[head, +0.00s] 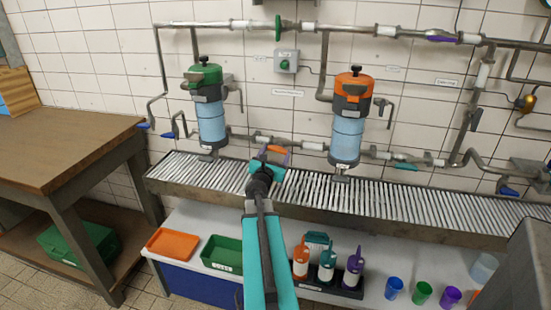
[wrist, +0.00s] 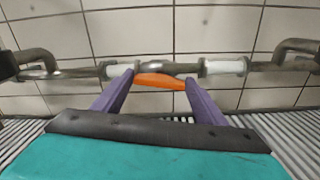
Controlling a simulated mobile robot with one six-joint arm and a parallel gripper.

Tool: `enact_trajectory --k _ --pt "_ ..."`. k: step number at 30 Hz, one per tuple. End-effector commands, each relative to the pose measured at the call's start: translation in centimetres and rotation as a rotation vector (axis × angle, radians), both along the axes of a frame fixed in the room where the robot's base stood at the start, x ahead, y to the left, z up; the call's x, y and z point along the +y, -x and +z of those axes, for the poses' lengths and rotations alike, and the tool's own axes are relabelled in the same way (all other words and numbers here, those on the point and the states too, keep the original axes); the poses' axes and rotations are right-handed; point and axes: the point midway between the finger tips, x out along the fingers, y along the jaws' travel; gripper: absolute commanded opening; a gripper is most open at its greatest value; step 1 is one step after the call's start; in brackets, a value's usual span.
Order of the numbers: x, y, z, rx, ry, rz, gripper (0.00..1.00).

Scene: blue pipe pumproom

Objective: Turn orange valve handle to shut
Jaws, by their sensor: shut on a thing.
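The orange valve handle (wrist: 160,81) is a short lever lying about level, along the horizontal grey pipe, at the valve body (wrist: 168,69) in the wrist view. It also shows in the head view (head: 277,149), just above my gripper. My gripper (wrist: 158,84) has its two purple fingers at either end of the orange handle and is shut on it. In the head view my gripper (head: 276,157) is at the low pipe between the green-topped and orange-topped canisters. The fingertips partly cover the handle's ends.
A green-topped canister (head: 210,108) and an orange-topped canister (head: 348,118) stand on either side of my gripper. A slatted metal grate (head: 420,200) runs below the pipe. Bottles (head: 327,262), cups (head: 422,292) and trays (head: 172,244) sit on the lower shelf.

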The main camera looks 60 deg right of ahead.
Motion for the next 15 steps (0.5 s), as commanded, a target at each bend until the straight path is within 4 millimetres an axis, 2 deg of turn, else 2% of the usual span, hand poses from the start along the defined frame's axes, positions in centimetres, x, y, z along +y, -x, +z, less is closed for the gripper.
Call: enact_trajectory --k 15 --pt "-0.23 0.32 -0.44 -0.349 -0.107 -0.004 0.43"
